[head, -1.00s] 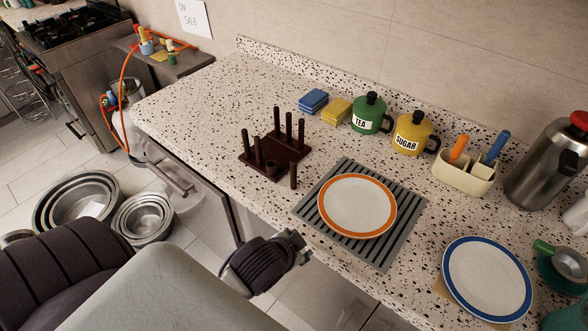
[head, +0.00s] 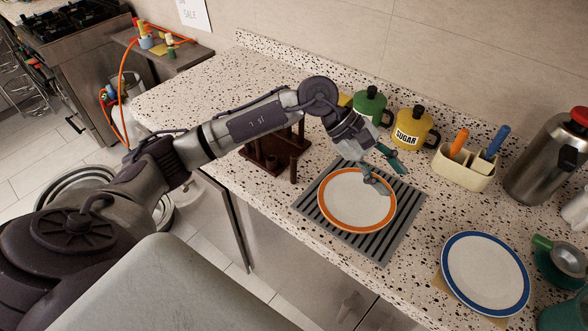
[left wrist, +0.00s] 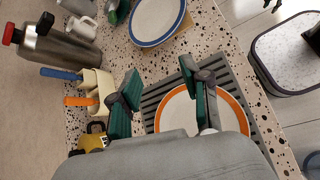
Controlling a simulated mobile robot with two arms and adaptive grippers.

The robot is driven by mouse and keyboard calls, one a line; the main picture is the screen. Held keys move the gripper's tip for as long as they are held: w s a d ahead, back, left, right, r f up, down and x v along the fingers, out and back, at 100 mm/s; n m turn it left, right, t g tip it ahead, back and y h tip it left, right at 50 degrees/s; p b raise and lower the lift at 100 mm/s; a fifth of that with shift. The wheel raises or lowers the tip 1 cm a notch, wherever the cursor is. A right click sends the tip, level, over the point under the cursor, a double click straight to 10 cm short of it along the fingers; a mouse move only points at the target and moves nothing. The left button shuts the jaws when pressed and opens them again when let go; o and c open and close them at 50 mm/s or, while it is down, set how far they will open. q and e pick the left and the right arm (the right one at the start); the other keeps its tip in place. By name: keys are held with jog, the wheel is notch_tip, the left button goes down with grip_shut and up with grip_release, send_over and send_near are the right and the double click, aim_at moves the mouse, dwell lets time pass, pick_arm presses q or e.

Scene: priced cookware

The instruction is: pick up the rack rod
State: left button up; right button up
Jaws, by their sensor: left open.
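The dark brown rack (head: 256,161) stands on the speckled counter, its upper part largely hidden behind my left arm. A short dark brown rod (head: 293,169) stands upright at the rack's near right edge, seemingly on the counter. My left gripper (head: 384,172) is open and empty above the orange-rimmed plate (head: 345,205), well to the right of the rod. In the left wrist view my left gripper (left wrist: 160,76) shows its two green-padded fingers spread apart; the rack and rod are not visible there. My right gripper is not in view.
The plate lies on a striped grey mat (head: 385,245). Behind are a green canister (head: 369,107), a yellow sugar canister (head: 411,131) and a cream utensil holder (head: 464,169). A blue-rimmed plate (head: 486,273) and steel flask (head: 545,160) stand to the right.

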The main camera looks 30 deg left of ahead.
pick_arm(q)
jog(key=w+a+f+m+y, duration=0.15)
jog(key=a+y, duration=0.55)
jog(key=a, duration=0.7)
jog(key=g+y, duration=0.1)
jog(key=y, duration=0.2)
send_near(294, 156)
jog(key=shift+w+m, duration=0.25)
jog(key=shift+w, duration=0.15)
notch_tip(294, 156, down, 7)
jog(key=shift+f+p, duration=0.1)
jog(key=shift+p, duration=1.1)
jog(key=shift+f, duration=0.55)
jog(key=shift+s+f+p, duration=0.15)
jog(key=shift+f+p, duration=0.1)
jog(key=shift+p, duration=0.25)
jog(key=f+p, duration=0.2)
jog(key=f, duration=0.1)
jog(key=shift+s+d+f, duration=0.1)
jog(key=shift+s+f, duration=0.1)
jog(key=shift+f, duration=0.65)
grip_shut()
